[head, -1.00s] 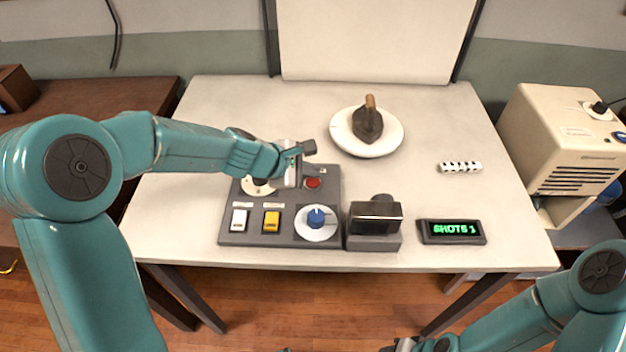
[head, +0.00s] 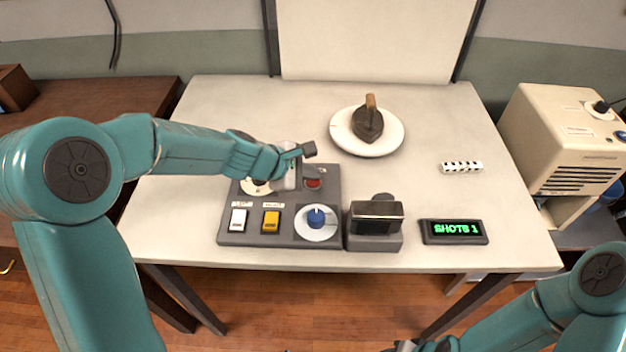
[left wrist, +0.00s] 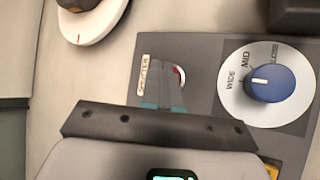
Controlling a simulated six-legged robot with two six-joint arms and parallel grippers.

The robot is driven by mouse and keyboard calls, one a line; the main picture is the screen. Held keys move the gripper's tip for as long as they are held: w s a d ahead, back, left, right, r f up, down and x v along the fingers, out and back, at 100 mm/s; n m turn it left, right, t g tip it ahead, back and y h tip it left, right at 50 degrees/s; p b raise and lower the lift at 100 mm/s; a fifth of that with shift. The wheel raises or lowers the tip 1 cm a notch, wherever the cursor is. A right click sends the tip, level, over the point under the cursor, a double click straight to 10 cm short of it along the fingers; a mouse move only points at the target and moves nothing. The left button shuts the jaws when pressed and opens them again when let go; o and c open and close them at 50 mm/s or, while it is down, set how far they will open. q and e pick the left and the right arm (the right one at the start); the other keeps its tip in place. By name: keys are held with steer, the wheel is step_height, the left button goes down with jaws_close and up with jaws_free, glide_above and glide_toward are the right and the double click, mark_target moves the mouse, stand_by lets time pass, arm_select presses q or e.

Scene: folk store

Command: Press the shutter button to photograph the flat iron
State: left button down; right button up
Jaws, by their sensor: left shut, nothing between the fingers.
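The dark flat iron (head: 368,122) with a wooden handle stands on a round white plate (head: 394,143). The plate and part of the iron also show in the left wrist view (left wrist: 97,24). The red shutter button (head: 313,184) is on the grey control panel (head: 330,194); in the left wrist view the button (left wrist: 181,77) is mostly hidden behind my fingers. My left gripper (head: 309,177) is shut and empty, its tips at the button; I cannot tell whether they touch it. My right gripper (head: 402,346) is at the bottom edge, mostly cut off.
The panel carries a white switch (head: 238,220), a yellow switch (head: 271,221) and a blue dial (head: 317,217). Beside it stand a small camera-like device (head: 376,220) and a display (head: 454,231) reading "SHOTS 1".

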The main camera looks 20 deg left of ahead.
mark_target(310, 183)
arm_select(q)
steer(key=shift+f+b, duration=0.45)
stand_by(0.3)
stand_by(0.3)
steer(key=shift+r+p, duration=0.8)
steer(key=shift+r, duration=0.05)
step_height(310, 183, up, 5)
steer(key=p, duration=0.4)
steer(key=shift+p, duration=0.4)
